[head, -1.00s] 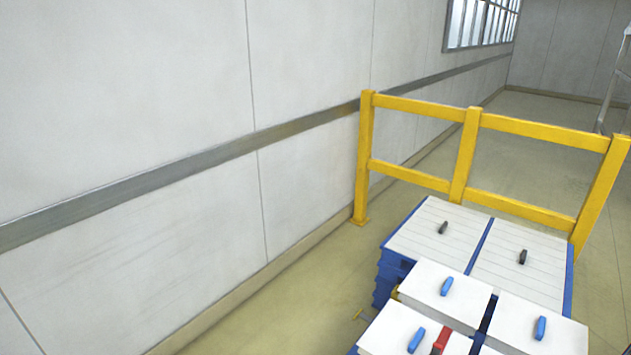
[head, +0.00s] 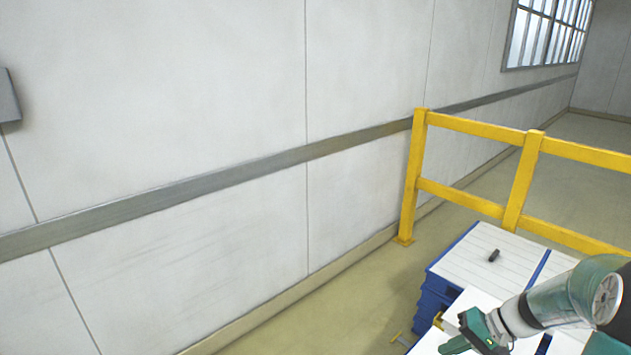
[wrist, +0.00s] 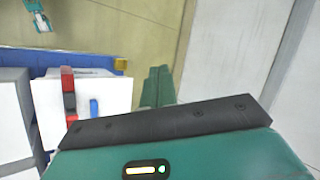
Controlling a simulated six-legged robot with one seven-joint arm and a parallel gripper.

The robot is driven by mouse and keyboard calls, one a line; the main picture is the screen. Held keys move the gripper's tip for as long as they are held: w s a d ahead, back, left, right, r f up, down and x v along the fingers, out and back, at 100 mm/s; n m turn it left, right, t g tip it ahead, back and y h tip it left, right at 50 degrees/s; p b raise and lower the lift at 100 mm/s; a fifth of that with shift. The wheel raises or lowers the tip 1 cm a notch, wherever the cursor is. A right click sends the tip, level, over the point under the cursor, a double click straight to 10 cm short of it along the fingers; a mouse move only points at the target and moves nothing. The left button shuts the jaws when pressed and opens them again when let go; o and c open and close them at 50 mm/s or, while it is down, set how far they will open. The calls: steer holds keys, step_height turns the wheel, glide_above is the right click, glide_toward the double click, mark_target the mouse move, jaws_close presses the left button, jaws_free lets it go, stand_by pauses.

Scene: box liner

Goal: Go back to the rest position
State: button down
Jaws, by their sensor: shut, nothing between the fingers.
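My gripper (head: 472,331) shows at the lower right of the head view, at the end of my green and white arm. It is above the white-topped blue boxes and partly covers them. In the wrist view its two green fingers (wrist: 157,86) lie side by side, shut with nothing between them. A white lid (wrist: 100,105) with a blue handle (wrist: 94,109) and a red piece (wrist: 69,92) lies to the left of the fingers in that view. I cannot tell how far the fingers are above it.
A yellow railing (head: 465,124) stands behind the boxes (head: 478,262). A pale wall (head: 200,110) with a grey rail runs along the left. A window is at the upper right.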

steer(key=s+a+r+n+t+h, duration=0.3)
steer(key=s+a+r+h, duration=0.5)
steer(key=s+a+r, duration=0.7)
steer(key=shift+s+a+r+n, duration=0.25)
steer(key=shift+s+r+n, duration=0.25)
steer(key=shift+r, duration=0.8)
